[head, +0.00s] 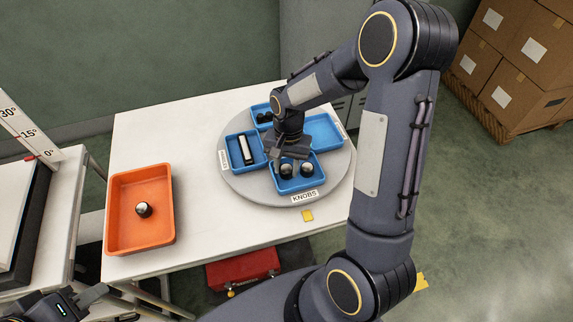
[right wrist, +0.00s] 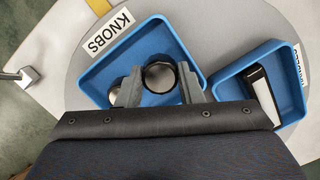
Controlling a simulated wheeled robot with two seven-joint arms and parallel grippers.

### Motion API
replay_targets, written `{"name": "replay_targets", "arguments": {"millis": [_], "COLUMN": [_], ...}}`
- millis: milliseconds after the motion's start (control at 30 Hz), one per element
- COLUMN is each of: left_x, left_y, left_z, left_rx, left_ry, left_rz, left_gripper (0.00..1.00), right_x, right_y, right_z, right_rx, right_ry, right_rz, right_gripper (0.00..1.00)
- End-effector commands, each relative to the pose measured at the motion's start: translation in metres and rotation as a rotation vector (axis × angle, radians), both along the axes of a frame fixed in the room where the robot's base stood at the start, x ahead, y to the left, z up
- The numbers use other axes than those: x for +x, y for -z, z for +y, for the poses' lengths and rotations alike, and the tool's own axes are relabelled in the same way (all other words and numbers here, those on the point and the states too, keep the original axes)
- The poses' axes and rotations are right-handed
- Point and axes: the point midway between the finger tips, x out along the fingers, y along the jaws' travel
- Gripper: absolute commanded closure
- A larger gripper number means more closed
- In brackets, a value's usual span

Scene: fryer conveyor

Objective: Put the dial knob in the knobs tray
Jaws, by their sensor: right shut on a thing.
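The blue knobs tray (head: 278,187) sits at the front of the round turntable, behind a KNOBS label. Two dark knobs with shiny tops show at it: the left dial knob (head: 286,171) and a second knob (head: 306,170). My right gripper (head: 290,157) points down over this tray. In the right wrist view its fingers are shut on the dial knob (right wrist: 160,76), within the tray's outline (right wrist: 177,43). The second knob (right wrist: 115,91) is beside the left finger, partly hidden. My left gripper (head: 112,303) is empty at the bottom left, its fingers apart.
An orange tray (head: 165,236) on the white table holds another knob (head: 143,209). Other blue trays on the turntable (head: 238,186) hold a black-and-white handle (head: 248,150) and dark parts (head: 264,117). A red toolbox (head: 243,269) is below the table's front.

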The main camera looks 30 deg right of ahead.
Motion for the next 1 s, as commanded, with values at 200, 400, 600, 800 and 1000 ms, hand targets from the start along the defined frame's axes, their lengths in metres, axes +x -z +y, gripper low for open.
{"name": "replay_targets", "arguments": {"millis": [200,400,600,800,1000], "left_x": [0.000,0.000,0.000,0.000,0.000], "left_y": [0.005,0.008,0.011,0.014,0.018], "left_z": [0.000,0.000,0.000,0.000,0.000], "left_rx": [0.000,0.000,0.000,0.000,0.000], "left_ry": [0.000,0.000,0.000,0.000,0.000], "left_rz": [0.000,0.000,0.000,0.000,0.000], "left_gripper": [0.68,0.68,0.68,0.68,0.68], "right_x": [0.000,0.000,0.000,0.000,0.000], "right_y": [0.006,0.009,0.014,0.017,0.022], "right_z": [0.000,0.000,0.000,0.000,0.000], "right_rx": [0.000,0.000,0.000,0.000,0.000], "right_ry": [0.000,0.000,0.000,0.000,0.000], "right_rz": [0.000,0.000,0.000,0.000,0.000], "right_gripper": [0.88,0.88,0.88,0.88,0.88]}}
